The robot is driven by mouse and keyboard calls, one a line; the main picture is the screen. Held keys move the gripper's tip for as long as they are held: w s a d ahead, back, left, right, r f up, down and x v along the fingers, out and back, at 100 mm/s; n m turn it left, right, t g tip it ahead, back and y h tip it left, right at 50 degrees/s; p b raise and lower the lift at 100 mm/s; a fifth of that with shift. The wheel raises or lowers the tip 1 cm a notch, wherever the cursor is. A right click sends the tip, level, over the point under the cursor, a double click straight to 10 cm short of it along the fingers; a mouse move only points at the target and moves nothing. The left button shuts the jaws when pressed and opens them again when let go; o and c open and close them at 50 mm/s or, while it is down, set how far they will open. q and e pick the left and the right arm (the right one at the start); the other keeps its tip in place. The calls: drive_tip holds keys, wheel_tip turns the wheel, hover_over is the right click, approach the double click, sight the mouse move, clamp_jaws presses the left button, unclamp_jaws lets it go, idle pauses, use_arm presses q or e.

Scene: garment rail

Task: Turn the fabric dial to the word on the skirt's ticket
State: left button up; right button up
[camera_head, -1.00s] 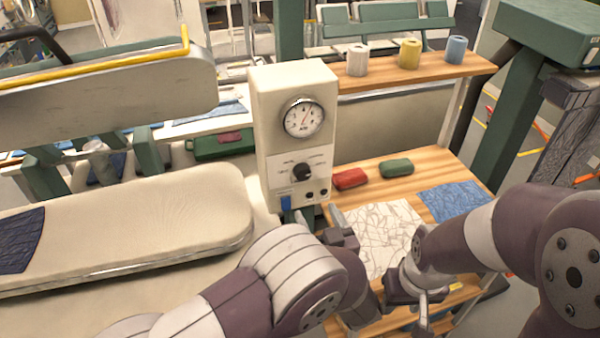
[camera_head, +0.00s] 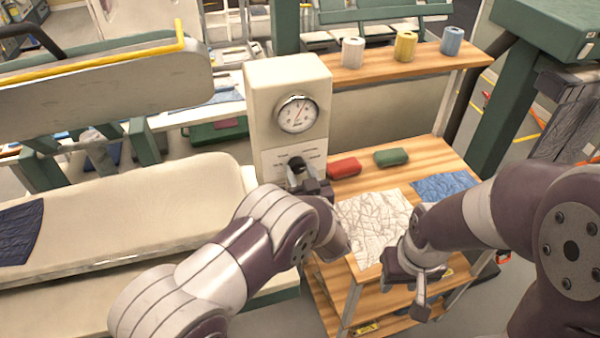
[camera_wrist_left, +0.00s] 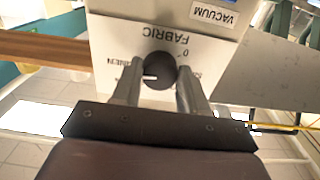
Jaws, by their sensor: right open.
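The fabric dial (camera_head: 297,162) is a dark round knob on the front of a cream control box (camera_head: 290,80). In the left wrist view the knob (camera_wrist_left: 160,72) has a white pointer mark and sits under the upside-down word FABRIC; the words around it are partly hidden. My left gripper (camera_head: 304,178) is at the dial. In the left wrist view its fingers (camera_wrist_left: 159,82) stand apart, one on each side of the knob; contact is unclear. My right gripper (camera_head: 424,290) is open and empty, low over the wooden cart. I cannot make out the skirt or its ticket.
A round gauge (camera_head: 297,114) is above the dial. A red pad (camera_head: 344,168) and green pad (camera_head: 391,157) lie on the wooden shelf (camera_head: 425,160), with white patterned cloth (camera_head: 372,222) and blue cloth (camera_head: 443,187). A padded ironing board (camera_head: 130,210) is at left.

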use_arm(q)
drive_tip(key=shift+f+n+b, duration=0.15)
drive_tip(key=shift+n+b, duration=0.15)
drive_tip(key=shift+b, duration=0.3)
drive_tip(key=n+b, duration=0.4)
drive_tip(key=b, duration=0.2)
drive_tip(key=n+b, duration=0.4)
drive_tip(key=b, duration=0.2)
drive_tip(key=n+b, duration=0.5)
drive_tip(key=b, duration=0.2)
drive_tip(key=shift+d+f, duration=0.1)
drive_tip(key=shift+f, duration=0.2)
drive_tip(key=n+b, duration=0.5)
drive_tip(key=b, duration=0.1)
drive_tip(key=n+b, duration=0.4)
drive_tip(key=b, duration=0.3)
drive_tip(key=n+b, duration=0.5)
drive_tip(key=b, duration=0.1)
drive_tip(key=shift+r+n+b, duration=0.25)
drive_tip(key=shift+n+b, duration=0.05)
drive_tip(key=shift+b, duration=0.05)
drive_tip(key=n+b, duration=0.2)
drive_tip(key=n, duration=0.1)
drive_tip(key=shift+r+b, duration=0.1)
drive_tip(key=shift+b, duration=0.3)
drive_tip(key=shift+r+n+b, duration=0.2)
drive_tip(key=shift+n+b, duration=0.55)
drive_tip(key=shift+n, duration=0.25)
